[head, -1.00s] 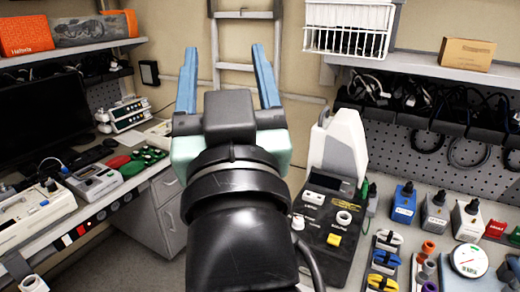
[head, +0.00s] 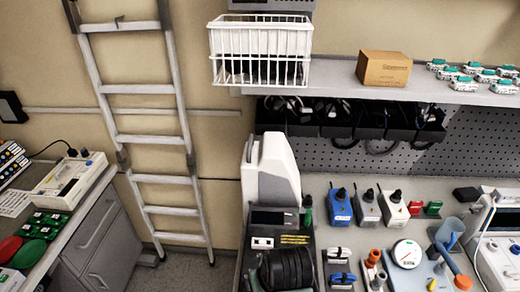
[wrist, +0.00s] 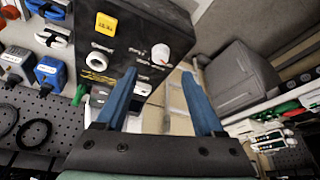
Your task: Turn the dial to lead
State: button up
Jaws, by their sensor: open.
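The dial (wrist: 161,52) is a white knob with a small reddish mark on the black panel (wrist: 130,25) of a box-shaped device. Small white labels sit around it, too small to read surely. My gripper (wrist: 163,72) is open and empty, its two blue fingers apart. In the wrist view the dial shows just beyond the fingertips, between their lines; I cannot tell the exact gap. In the head view the device (head: 266,217) stands at bottom centre. A black part of my arm covers its front, and the dial and my fingers are hidden there.
The panel also carries a yellow button (wrist: 105,24) and a white ring-shaped socket (wrist: 96,62). Blue and white boxes (head: 341,208) and a round gauge (head: 407,253) stand right of the device. A ladder (head: 150,140) leans on the wall to the left.

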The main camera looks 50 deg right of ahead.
jog(key=p+x, duration=0.1)
jog(key=x, duration=0.7)
jog(key=shift+w+f, duration=0.1)
jog(key=shift+w, duration=0.05)
grip_shut()
